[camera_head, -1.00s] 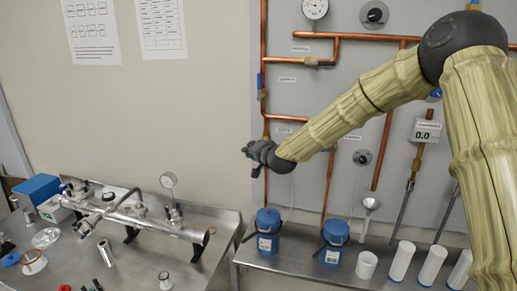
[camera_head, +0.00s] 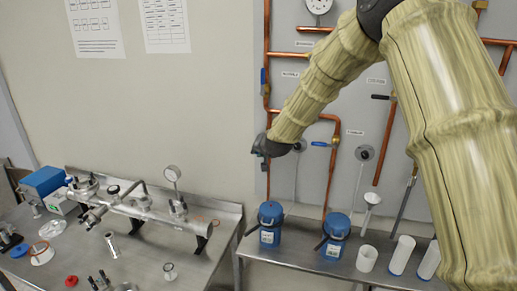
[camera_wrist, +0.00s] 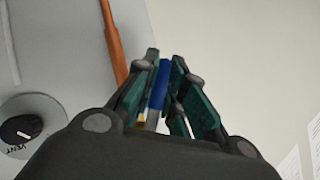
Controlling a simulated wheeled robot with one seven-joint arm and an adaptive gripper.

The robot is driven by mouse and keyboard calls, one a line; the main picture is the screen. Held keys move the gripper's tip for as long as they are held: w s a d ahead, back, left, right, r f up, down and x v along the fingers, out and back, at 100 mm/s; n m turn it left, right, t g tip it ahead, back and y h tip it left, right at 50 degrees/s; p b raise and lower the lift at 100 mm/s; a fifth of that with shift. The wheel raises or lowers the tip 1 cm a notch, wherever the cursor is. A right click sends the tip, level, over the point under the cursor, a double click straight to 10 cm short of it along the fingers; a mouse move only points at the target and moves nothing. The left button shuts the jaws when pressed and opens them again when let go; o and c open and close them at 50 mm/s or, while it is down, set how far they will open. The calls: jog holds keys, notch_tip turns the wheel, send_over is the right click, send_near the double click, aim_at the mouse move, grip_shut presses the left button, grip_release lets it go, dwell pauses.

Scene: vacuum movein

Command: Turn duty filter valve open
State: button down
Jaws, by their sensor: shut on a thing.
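My gripper (camera_head: 262,152) is at the left copper pipe on the wall panel, and its fingers also show in the wrist view (camera_wrist: 160,85). They are shut on a blue valve handle (camera_wrist: 161,82), one finger on each side of it. A little brass and grey metal shows below the handle, between the fingers. In the head view my gripper mostly hides this valve, and no label for it is readable. The handle appears to lie roughly along the nearby copper pipe (camera_wrist: 112,40), though its exact angle is hard to tell.
A round black knob marked VENT (camera_wrist: 22,128) is left of my fingers in the wrist view. Other blue handles sit higher on the left pipe (camera_head: 263,80) and to the right (camera_head: 320,144). Blue-lidded containers (camera_head: 270,225) stand on the bench below.

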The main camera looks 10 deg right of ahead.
jog(key=shift+f, duration=0.1)
dwell(0.3)
jog(key=c, duration=1.5)
grip_release()
jog(key=shift+o, duration=0.2)
jog(key=shift+a+m+t+y, duration=0.1)
jog(key=shift+m+t+y, duration=0.2)
